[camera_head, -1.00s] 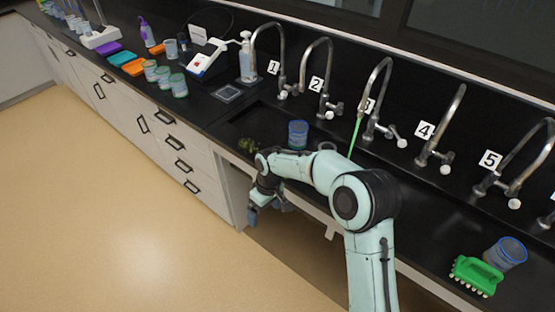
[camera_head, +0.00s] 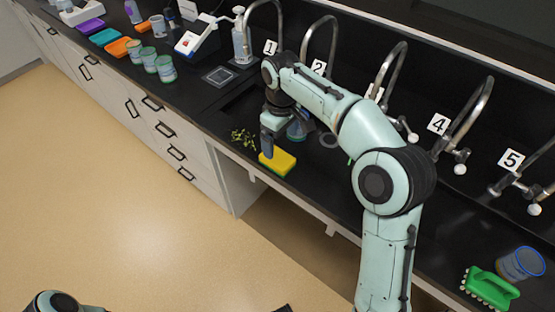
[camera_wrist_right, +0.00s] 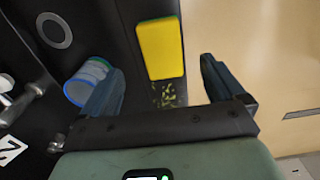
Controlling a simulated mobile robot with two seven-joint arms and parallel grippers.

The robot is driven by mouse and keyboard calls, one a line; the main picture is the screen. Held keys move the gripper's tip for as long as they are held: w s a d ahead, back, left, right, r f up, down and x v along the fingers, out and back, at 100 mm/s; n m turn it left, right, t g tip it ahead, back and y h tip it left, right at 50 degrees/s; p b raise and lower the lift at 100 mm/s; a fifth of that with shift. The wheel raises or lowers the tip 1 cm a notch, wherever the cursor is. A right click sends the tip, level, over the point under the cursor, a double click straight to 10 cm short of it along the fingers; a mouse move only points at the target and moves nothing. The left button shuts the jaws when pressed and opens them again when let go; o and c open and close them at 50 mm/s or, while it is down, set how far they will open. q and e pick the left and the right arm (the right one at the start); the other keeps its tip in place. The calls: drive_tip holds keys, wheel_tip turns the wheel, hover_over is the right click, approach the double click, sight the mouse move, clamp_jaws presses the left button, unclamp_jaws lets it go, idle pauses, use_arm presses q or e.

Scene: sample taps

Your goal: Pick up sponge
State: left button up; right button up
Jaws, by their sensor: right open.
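The yellow sponge with a green layer (camera_head: 278,164) lies flat on the black counter near its front edge, left of the middle in the head view. In the right wrist view its yellow face (camera_wrist_right: 160,48) shows between the two fingers, beyond the tips. My right gripper (camera_head: 267,149) points down just above and beside the sponge in the head view; its fingers (camera_wrist_right: 162,66) are open with nothing between them. Whether a finger touches the sponge cannot be told. Part of my left arm shows at the bottom left edge; its gripper is not clearly seen.
Several numbered taps line the back. A green brush (camera_head: 490,288) and a clear cup (camera_head: 521,263) stand at the right.

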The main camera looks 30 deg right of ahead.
sight(277, 157)
wheel_tip(277, 157, down, 3)
drive_tip(key=shift+r, duration=0.1)
drive_tip(key=shift+w+a+f+b, duration=0.1)
drive_tip(key=shift+w+f+b, duration=0.05)
drive_tip(key=shift+f, duration=0.8)
drive_tip(key=shift+w+a+f+b, duration=0.1)
drive_tip(key=shift+f+b, duration=0.1)
drive_tip(key=shift+f, duration=0.8)
drive_tip(key=shift+w+a+f+b, duration=0.1)
drive_tip(key=shift+w+f+b, duration=0.05)
drive_tip(key=shift+f, duration=0.8)
drive_tip(key=c, duration=1)
